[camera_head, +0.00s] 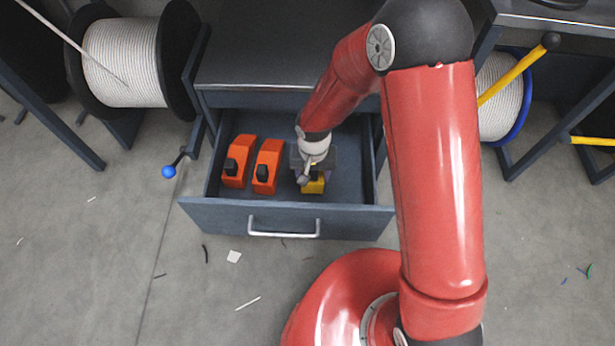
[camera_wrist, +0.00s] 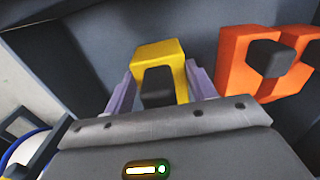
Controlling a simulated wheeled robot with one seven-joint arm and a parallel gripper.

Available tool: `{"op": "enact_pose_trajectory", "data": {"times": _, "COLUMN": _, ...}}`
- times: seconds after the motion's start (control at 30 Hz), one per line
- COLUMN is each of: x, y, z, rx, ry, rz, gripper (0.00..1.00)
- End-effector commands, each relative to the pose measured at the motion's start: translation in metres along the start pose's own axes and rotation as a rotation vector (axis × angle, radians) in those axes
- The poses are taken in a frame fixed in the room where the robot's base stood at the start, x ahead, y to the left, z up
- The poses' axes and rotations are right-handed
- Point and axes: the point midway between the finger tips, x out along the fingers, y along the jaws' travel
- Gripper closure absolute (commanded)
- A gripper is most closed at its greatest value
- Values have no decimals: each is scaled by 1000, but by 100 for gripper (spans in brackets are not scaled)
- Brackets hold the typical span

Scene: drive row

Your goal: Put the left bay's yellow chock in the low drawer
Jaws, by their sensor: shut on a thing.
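The low drawer (camera_head: 349,213) is pulled open beneath the grey cabinet. A yellow chock (camera_head: 313,187) is inside it, to the right of two orange chocks. My gripper (camera_head: 308,176) reaches down into the drawer and is shut on the yellow chock. In the wrist view the yellow chock (camera_wrist: 160,53) sits between my purple fingers, with its black knob toward my wrist. My gripper and arm cover part of the chock in the head view. I cannot tell whether it touches the drawer floor.
Two orange chocks (camera_head: 238,165) with black knobs stand at the drawer's left; an orange one also shows in the wrist view (camera_wrist: 237,75). A cable reel (camera_head: 122,62) and a blue-ended lever (camera_head: 169,171) are left of the drawer. A yellow bar (camera_head: 510,75) is at right.

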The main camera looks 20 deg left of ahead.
Motion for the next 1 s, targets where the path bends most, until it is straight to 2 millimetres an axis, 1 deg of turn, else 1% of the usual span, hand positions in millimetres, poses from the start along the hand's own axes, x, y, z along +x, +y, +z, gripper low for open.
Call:
{"op": "enact_pose_trajectory", "data": {"times": 0.03, "x": 5, "y": 0, "z": -1, "rx": 0, "ry": 1, "rz": 0, "gripper": 80}}
{"op": "enact_pose_trajectory", "data": {"times": 0.17, "x": 14, "y": 0, "z": 0, "rx": 1, "ry": 1, "rz": 0, "gripper": 80}}
{"op": "enact_pose_trajectory", "data": {"times": 0.3, "x": 34, "y": 0, "z": 0, "rx": 0, "ry": 0, "rz": 1, "gripper": 80}}
{"op": "enact_pose_trajectory", "data": {"times": 0.4, "x": 44, "y": 0, "z": -1, "rx": 0, "ry": 2, "rz": -1, "gripper": 80}}
{"op": "enact_pose_trajectory", "data": {"times": 0.63, "x": 44, "y": 0, "z": -1, "rx": 1, "ry": 3, "rz": -1, "gripper": 80}}
{"op": "enact_pose_trajectory", "data": {"times": 0.73, "x": 47, "y": 0, "z": -1, "rx": 1, "ry": 3, "rz": -1, "gripper": 80}}
{"op": "enact_pose_trajectory", "data": {"times": 0.77, "x": 48, "y": 0, "z": 0, "rx": 1, "ry": 1, "rz": -1, "gripper": 43}}
{"op": "enact_pose_trajectory", "data": {"times": 0.9, "x": 46, "y": 0, "z": 0, "rx": 1, "ry": 1, "rz": 0, "gripper": 24}}
{"op": "enact_pose_trajectory", "data": {"times": 0.93, "x": 46, "y": 0, "z": 0, "rx": 1, "ry": 1, "rz": 0, "gripper": 22}}
{"op": "enact_pose_trajectory", "data": {"times": 1.0, "x": 46, "y": 0, "z": 0, "rx": 1, "ry": 1, "rz": 0, "gripper": 22}}
